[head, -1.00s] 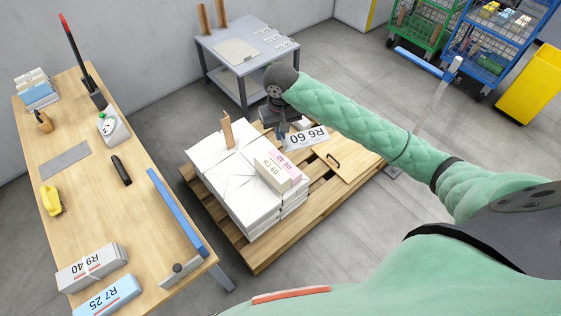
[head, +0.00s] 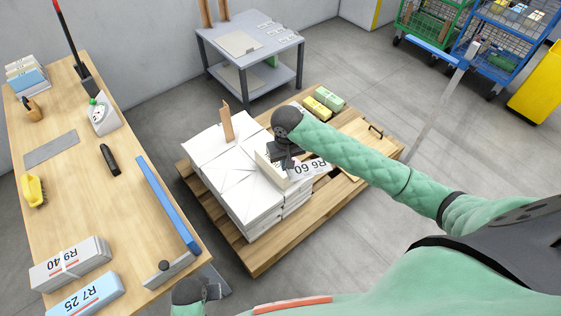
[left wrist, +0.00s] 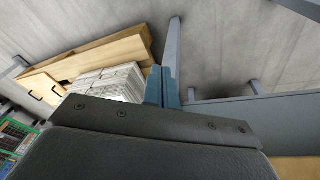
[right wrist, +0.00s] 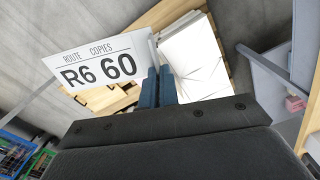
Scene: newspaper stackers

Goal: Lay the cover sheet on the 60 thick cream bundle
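My right gripper (head: 286,158) is shut on the white cover sheet (head: 308,169), printed R6 60. In the right wrist view the sheet (right wrist: 101,61) extends left from the closed blue fingers (right wrist: 157,86). The gripper and sheet are above the right side of the white paper stack (head: 231,168) on the pallet. A cream bundle (head: 267,171) on that stack is mostly hidden behind my gripper and the sheet; I cannot tell whether the sheet touches it. My left gripper (head: 214,290) is low by the workbench's front corner, and its fingers (left wrist: 163,87) look shut and empty.
The wooden pallet (head: 256,262) also bears yellow (head: 317,109) and green bundles (head: 329,97). An upright wooden piece (head: 227,122) stands on the stack. The workbench (head: 90,205) is at left, a grey table (head: 262,55) behind, and wheeled cages at the upper right.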

